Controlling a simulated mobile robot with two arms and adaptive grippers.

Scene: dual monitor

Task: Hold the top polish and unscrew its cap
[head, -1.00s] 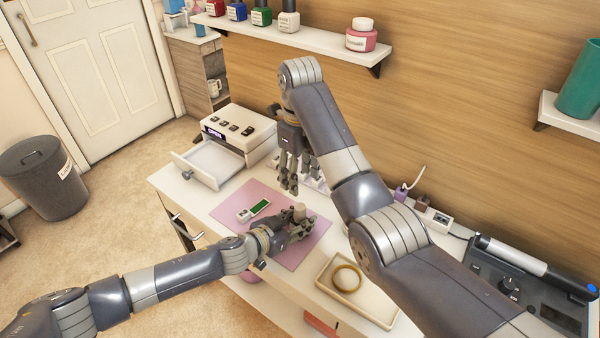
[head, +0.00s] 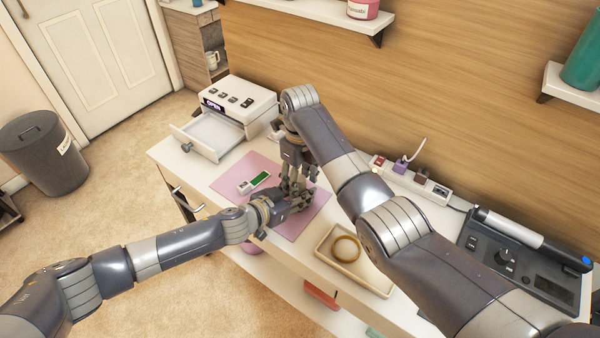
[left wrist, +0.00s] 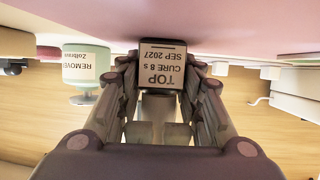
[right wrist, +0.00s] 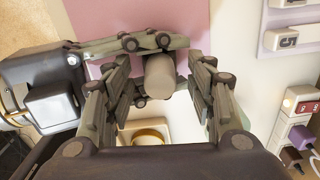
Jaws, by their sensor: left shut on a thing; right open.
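The top polish (left wrist: 162,68) is a dark bottle whose label reads TOP, upside down in the left wrist view. My left gripper (head: 298,203) is shut on it over the pink mat (head: 227,175). The beige cylindrical cap (right wrist: 160,78) points up toward the right wrist camera. My right gripper (head: 296,190) is open just above the left one. In the right wrist view its fingers (right wrist: 160,95) stand on both sides of the cap, with gaps visible. The cap and bottle are largely hidden behind the grippers in the head view.
A tray (head: 330,255) with a gold ring (head: 347,248) lies at the right of the mat. A white unit with an open drawer (head: 212,137) stands behind left. A remover bottle (left wrist: 85,68) stands nearby.

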